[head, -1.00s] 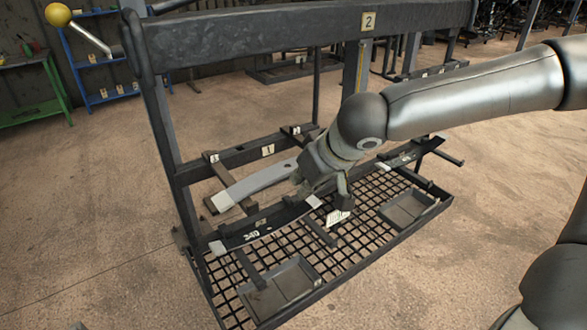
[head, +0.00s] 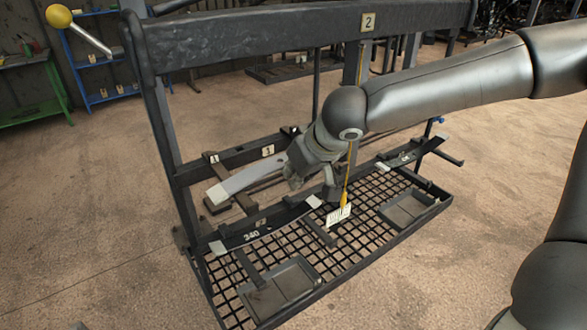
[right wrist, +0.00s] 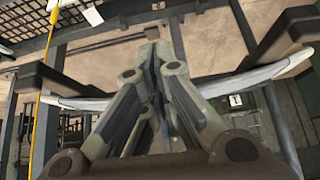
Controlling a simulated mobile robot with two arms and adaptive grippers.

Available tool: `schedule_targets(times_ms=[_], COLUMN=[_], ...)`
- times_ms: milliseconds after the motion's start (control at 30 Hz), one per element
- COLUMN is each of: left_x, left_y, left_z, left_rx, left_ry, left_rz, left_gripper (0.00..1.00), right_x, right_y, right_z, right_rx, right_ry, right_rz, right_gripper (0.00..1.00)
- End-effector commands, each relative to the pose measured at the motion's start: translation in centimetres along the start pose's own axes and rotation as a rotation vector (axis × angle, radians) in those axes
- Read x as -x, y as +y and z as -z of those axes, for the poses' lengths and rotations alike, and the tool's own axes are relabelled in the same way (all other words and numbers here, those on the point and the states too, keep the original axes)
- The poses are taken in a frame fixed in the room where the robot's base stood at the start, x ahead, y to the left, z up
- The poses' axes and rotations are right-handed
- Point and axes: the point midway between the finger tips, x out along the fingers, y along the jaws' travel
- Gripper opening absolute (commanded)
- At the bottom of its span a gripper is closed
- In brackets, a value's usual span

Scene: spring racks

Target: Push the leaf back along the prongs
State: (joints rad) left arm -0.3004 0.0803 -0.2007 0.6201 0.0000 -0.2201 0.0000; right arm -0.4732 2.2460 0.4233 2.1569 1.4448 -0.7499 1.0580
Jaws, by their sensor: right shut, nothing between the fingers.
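The pale grey leaf (head: 246,180) lies across the dark prongs of the rack's lower rear bar in the head view. Its right part is hidden behind my right gripper. In the right wrist view the leaf (right wrist: 270,72) spans the picture behind the fingers, crossing a left prong (right wrist: 62,82) and a right prong (right wrist: 283,36). My right gripper (head: 312,182) is shut and empty, close to the leaf's right part. It also shows in the right wrist view (right wrist: 153,52), fingers together in front of the leaf. I cannot tell whether they touch. My left gripper is out of view.
A dark leaf marked 340 (head: 262,230) and another dark leaf (head: 408,156) lie at the front over a mesh shelf (head: 350,246). A tag (head: 338,216) hangs on a yellow cord beside my gripper. A heavy top beam (head: 260,35) crosses above. Open floor lies in front.

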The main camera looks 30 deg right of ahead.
Motion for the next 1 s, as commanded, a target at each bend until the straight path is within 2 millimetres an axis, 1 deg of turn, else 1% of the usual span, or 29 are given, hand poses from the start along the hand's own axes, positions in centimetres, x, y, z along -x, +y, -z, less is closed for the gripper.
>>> schedule_targets(times_ms=[100,1000], left_x=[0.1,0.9], left_y=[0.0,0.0], left_z=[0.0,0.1], left_rx=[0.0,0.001], left_ry=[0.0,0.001], left_rz=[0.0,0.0], left_gripper=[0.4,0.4], right_x=[-0.2,-2.2], right_y=[0.0,0.0], right_z=[0.6,3.6], right_rx=[0.001,0.0], right_ry=[0.003,0.003], right_rz=[0.0,0.0], right_gripper=[0.0,0.0])
